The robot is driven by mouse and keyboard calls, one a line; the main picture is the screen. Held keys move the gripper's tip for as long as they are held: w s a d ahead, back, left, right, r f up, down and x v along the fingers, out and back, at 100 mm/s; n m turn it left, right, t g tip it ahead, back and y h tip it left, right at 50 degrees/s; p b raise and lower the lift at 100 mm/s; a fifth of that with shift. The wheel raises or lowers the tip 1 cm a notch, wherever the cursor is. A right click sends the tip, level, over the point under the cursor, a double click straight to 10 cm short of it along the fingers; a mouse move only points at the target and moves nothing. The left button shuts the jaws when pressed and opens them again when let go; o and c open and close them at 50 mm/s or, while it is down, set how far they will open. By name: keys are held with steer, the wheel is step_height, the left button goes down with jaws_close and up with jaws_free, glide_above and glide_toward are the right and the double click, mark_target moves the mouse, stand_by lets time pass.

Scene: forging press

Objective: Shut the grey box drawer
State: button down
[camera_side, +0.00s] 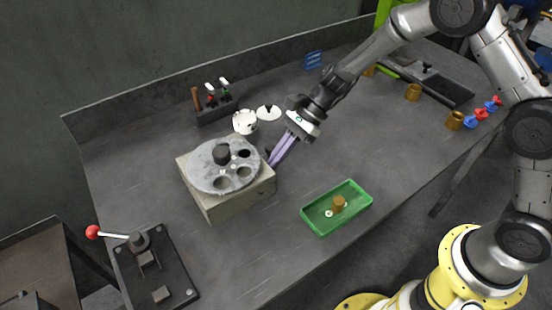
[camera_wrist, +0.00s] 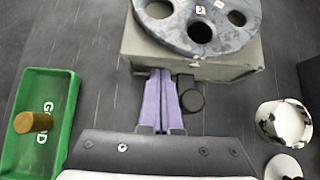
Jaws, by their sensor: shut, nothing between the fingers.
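The grey box (camera_side: 240,200) stands on the bench left of the middle in the side view, with a round grey disc on top. It also shows at the top of the wrist view (camera_wrist: 225,72). A dark round knob (camera_wrist: 191,98) stands out from the box's near face in the wrist view. My gripper (camera_side: 273,161) is shut and empty. Its lilac fingers (camera_wrist: 160,74) point at that face, just left of the knob in the wrist view, with the tips at or very near it. I see no clear drawer gap; contact cannot be told.
A green tray (camera_side: 308,219) with a brass piece lies in front of the box. A red-knobbed lever fixture (camera_side: 150,262) is at front left.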

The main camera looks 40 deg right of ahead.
steer(key=d, duration=0.4)
steer(key=v, duration=0.9)
steer(key=s+r+n+t+h, duration=0.25)
steer(key=s+r+n, duration=0.25)
steer(key=s+r, duration=0.8)
steer(key=s+d+f+n+t+h, duration=0.1)
steer(key=s+d+n+t+h, duration=0.2)
steer(key=s+d+n+h, duration=0.3)
steer(key=s+d+n, duration=0.4)
steer(key=s+n, duration=0.3)
steer(key=s, duration=0.1)
steer(key=shift+f, duration=0.25)
